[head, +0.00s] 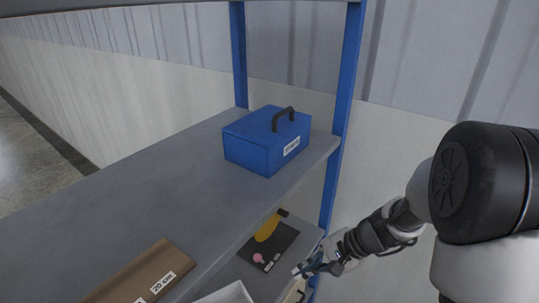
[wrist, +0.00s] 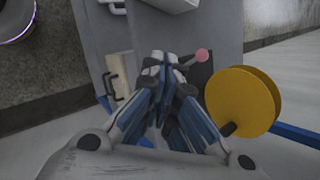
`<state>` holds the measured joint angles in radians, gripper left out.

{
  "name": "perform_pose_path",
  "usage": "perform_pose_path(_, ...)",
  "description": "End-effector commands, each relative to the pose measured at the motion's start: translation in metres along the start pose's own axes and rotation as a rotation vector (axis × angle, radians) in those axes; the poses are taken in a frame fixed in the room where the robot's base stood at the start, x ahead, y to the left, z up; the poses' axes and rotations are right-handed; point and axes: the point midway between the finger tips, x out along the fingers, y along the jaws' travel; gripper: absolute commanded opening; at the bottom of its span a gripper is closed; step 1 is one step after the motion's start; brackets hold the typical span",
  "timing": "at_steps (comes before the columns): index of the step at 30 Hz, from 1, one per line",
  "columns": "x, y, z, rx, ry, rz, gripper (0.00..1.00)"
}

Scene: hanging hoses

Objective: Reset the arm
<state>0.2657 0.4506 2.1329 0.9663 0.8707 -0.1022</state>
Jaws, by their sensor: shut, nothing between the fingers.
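My gripper (head: 308,268) is at the lower right of the head view, beside the lower shelf of a blue-framed rack. In the wrist view my gripper (wrist: 163,88) has its blue-grey fingers together with nothing between them. My arm comes in from the right in the head view, and no hose shows in either view.
A blue toolbox (head: 255,146) stands on the upper grey shelf (head: 150,195). A brown block (head: 140,275) lies near its front edge. The lower shelf holds a dark mat (head: 282,236), a yellow item (head: 267,228) and a pink piece (head: 258,257). A yellow disc (wrist: 243,101) is close right of my gripper.

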Motion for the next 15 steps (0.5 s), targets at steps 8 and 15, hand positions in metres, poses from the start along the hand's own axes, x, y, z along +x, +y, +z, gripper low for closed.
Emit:
perform_pose_path(8,-0.073,0.011,0.088,-0.415,0.118,0.166,0.00)
perform_pose_path(15,-0.127,0.048,0.137,-0.726,0.278,0.319,0.00)
